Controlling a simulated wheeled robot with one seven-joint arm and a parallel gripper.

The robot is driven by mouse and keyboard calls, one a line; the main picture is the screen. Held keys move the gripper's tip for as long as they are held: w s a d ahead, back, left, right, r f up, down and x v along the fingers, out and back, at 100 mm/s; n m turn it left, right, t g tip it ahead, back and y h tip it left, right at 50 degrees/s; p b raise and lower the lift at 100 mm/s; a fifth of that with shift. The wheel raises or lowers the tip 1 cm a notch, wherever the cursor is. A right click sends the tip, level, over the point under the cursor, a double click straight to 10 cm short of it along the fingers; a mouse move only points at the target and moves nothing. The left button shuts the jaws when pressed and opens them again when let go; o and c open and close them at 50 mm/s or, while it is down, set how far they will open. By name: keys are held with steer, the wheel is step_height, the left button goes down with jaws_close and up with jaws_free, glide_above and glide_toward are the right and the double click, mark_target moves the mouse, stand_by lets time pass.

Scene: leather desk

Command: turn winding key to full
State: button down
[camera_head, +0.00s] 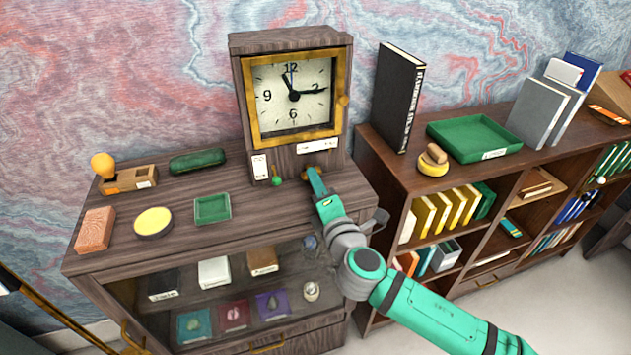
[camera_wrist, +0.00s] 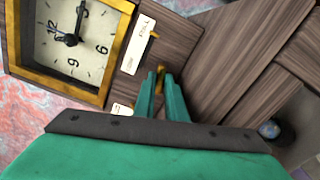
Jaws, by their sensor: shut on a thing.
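A wooden clock (camera_head: 294,93) with a brass-framed dial stands on the cabinet; part of it shows at upper left in the wrist view (camera_wrist: 70,42). My gripper (camera_head: 312,172) is at the clock's lower front, below the dial and toward its right side. In the wrist view its green fingers (camera_wrist: 162,88) are shut on a small brass piece, which looks like the winding key (camera_wrist: 161,70). Most of the key is hidden between the fingers, so its turn angle cannot be told. A white label (camera_wrist: 138,45) and a small brass pointer (camera_wrist: 153,35) are beside it.
A green knob (camera_head: 277,181) sits left of my gripper at the clock's base. A green tray (camera_head: 212,209), a yellow disc (camera_head: 153,222) and a brown block (camera_head: 95,230) lie on the cabinet top. A bookshelf (camera_head: 400,165) stands close on the right.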

steer(key=shift+d, duration=0.1)
steer(key=c, duration=1.8)
jaws_free()
steer(key=shift+w, duration=0.1)
